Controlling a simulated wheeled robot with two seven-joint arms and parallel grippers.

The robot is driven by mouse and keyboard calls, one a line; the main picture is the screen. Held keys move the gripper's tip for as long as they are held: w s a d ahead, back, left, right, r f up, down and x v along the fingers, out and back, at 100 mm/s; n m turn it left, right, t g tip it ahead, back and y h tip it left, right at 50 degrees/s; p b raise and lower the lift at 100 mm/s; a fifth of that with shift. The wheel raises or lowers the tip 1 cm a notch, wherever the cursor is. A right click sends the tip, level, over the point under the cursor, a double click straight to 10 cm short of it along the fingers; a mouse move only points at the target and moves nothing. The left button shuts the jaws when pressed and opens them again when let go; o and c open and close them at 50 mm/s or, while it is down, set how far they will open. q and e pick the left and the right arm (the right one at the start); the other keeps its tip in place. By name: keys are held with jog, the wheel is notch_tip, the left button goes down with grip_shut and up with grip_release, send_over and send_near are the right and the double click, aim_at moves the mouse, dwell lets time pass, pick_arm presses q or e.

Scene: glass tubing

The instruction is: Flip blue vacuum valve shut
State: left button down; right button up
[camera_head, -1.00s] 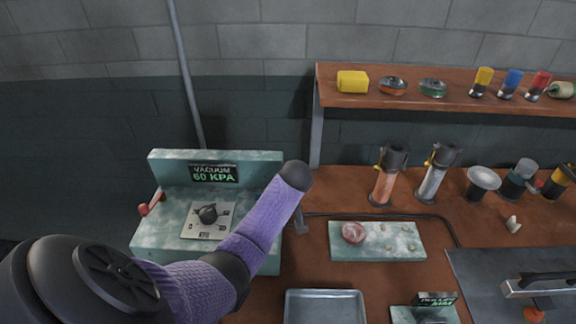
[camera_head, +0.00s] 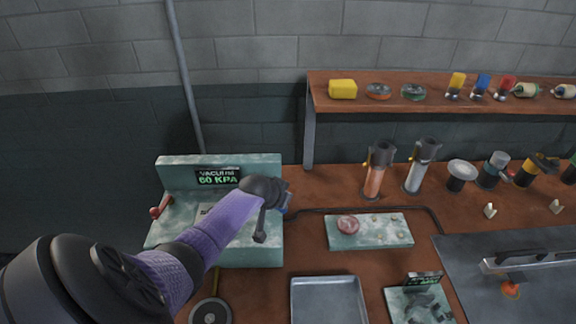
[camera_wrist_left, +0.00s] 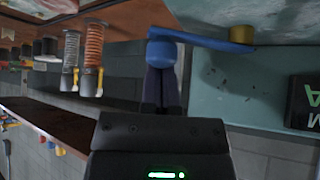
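The blue valve (camera_wrist_left: 200,38) shows large in the left wrist view as a blue lever with a round hub at one end and a brass-coloured piece at the other. In the head view only a small blue part (camera_head: 285,210) shows at the right side of the pale green vacuum box (camera_head: 230,258). My left gripper (camera_wrist_left: 162,75) has its dark fingers close together, with their tips at the valve's hub. The hub covers the tips, so I cannot tell whether they touch it. My right gripper is not in view.
The vacuum box display (camera_head: 217,176) reads 60 KPA. A red lever (camera_head: 160,206) is on its left side. A green plate (camera_head: 375,230), a metal tray (camera_head: 330,300) and two upright tubes (camera_head: 377,170) stand to the right. A shelf (camera_head: 430,108) is behind.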

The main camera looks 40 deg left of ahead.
aim_at(279, 210)
pick_arm(q)
jog(key=shift+s+f+m+h+b, duration=0.2)
jog(key=shift+s+m+h+b, duration=0.35)
jog(key=shift+m, duration=0.45)
jog(key=shift+s+f+m+h+b, duration=0.1)
jog(key=shift+s+m+h+b, duration=0.25)
jog(key=shift+m, duration=0.15)
jog(key=m+h+b, duration=0.1)
jog(key=s+m+h+b, duration=0.1)
jog(key=shift+s+a+m, duration=0.1)
jog(key=shift+s+m, duration=0.15)
jog(key=shift+m, duration=0.05)
jog(key=shift+s+m+h+b, duration=0.2)
jog(key=shift+m+h+b, duration=0.1)
jog(key=shift+m+b, duration=0.15)
jog(key=shift+s+a+m, duration=0.1)
jog(key=shift+s+m, duration=0.1)
jog(key=shift+m, duration=0.05)
jog(key=shift+r, duration=0.25)
jog(key=shift+s+d+r+p, duration=0.1)
jog(key=shift+d+p, duration=0.15)
jog(key=shift+p, duration=0.2)
jog(key=shift+s+d+p, duration=0.35)
jog(key=shift+d+p, duration=0.1)
jog(key=shift+p, duration=0.1)
